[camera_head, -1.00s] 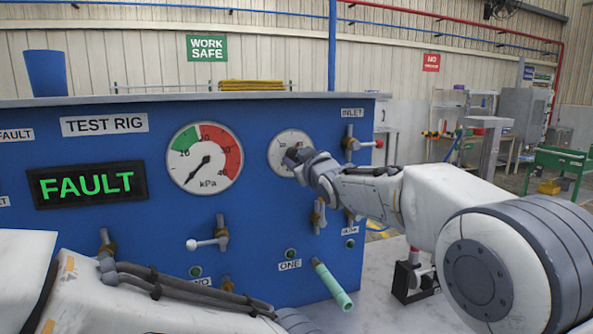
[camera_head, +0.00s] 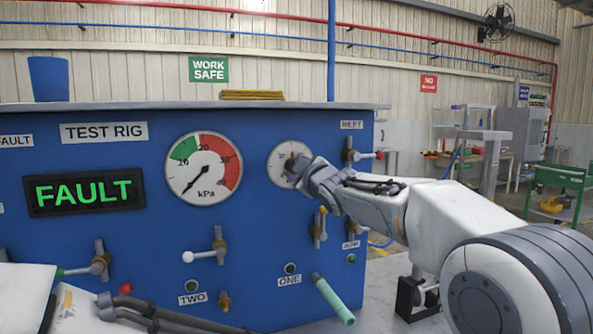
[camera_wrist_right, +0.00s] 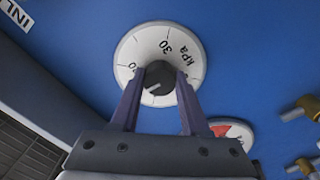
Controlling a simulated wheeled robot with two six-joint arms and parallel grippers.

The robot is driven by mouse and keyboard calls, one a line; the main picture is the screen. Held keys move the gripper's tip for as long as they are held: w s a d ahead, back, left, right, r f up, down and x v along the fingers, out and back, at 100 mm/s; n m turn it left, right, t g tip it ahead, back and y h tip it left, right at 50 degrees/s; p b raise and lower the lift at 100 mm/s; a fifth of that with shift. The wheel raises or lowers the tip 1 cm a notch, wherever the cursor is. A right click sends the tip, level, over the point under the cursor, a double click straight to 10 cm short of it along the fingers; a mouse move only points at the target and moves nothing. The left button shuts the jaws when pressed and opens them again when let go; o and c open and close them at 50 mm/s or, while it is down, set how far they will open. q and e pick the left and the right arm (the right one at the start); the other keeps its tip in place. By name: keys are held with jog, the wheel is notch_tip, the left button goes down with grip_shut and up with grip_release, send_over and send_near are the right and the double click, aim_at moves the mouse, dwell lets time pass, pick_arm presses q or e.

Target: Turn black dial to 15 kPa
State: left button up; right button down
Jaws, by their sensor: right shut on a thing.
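The black dial (camera_wrist_right: 158,75) sits in the middle of a round white scale plate marked in kPa, with a "30" readable. The plate (camera_head: 281,158) also shows on the blue rig panel in the head view, right of the large gauge. My right gripper (camera_head: 299,171) is at the dial and hides part of it. In the right wrist view its two fingers (camera_wrist_right: 158,82) are shut on the dial, one on each side. The gauge (camera_head: 203,169) has its needle pointing down-left, near the low end. My left arm shows at lower left; its gripper is out of view.
The display (camera_head: 84,192) reads FAULT in green. Below the gauge is a white-knobbed valve (camera_head: 207,251). The INLET valve (camera_head: 360,156) is close to the right of my gripper. A pale green hose (camera_head: 335,300) sticks out from the panel's lower part.

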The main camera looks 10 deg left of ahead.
jog(key=shift+c, duration=2)
grip_release()
jog(key=b+v, duration=0.3)
jog(key=v, duration=0.7)
jog(key=shift+s+d, duration=0.2)
